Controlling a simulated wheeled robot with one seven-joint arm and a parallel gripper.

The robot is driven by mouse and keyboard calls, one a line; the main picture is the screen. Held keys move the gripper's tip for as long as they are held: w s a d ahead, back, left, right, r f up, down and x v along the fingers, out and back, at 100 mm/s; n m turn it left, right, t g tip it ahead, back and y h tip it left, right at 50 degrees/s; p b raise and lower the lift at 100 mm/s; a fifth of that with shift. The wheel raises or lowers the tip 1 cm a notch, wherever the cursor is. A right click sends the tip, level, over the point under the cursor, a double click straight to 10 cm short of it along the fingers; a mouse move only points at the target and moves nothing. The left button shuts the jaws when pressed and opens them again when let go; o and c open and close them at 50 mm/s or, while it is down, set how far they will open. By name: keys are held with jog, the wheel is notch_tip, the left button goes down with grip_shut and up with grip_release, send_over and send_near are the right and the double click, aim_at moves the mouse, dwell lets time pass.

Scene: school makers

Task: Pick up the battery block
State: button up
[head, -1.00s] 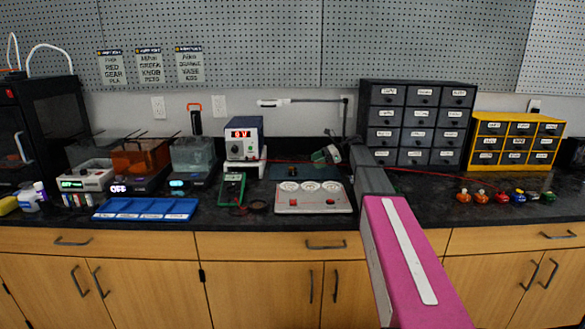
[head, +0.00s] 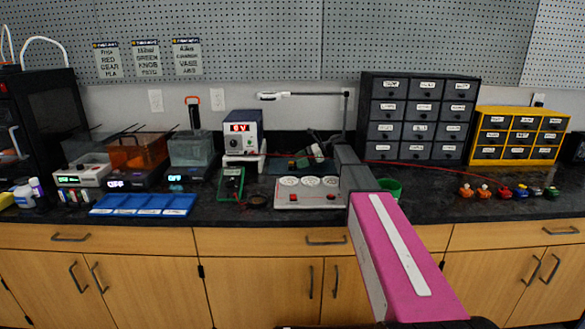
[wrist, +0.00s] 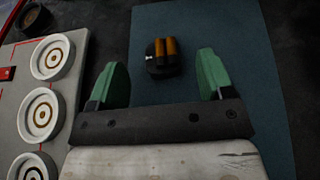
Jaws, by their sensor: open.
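The battery block, a small dark block with two orange-brown cylinders on top (wrist: 165,52), lies on a blue-grey mat (wrist: 245,30) in the wrist view. My gripper (wrist: 161,72) is open, with one green finger on each side and the block ahead, roughly centred between the fingertips. No contact with the block shows. In the head view, my gripper (head: 310,157) is small and partly hidden by my arm, over the mat behind the white-dial panel. I cannot clearly make out the block there.
The panel with three white dials (head: 308,198) lies beside the mat. A power supply (head: 242,133) and green multimeter (head: 231,183) stand left. Dark drawers (head: 416,118) stand behind right. A green container (head: 390,188) is close to my arm.

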aim_at(293, 162)
jog(key=shift+x, duration=1.55)
jog(key=c, duration=1)
jog(key=shift+c, duration=0.2)
jog(key=shift+r, duration=0.1)
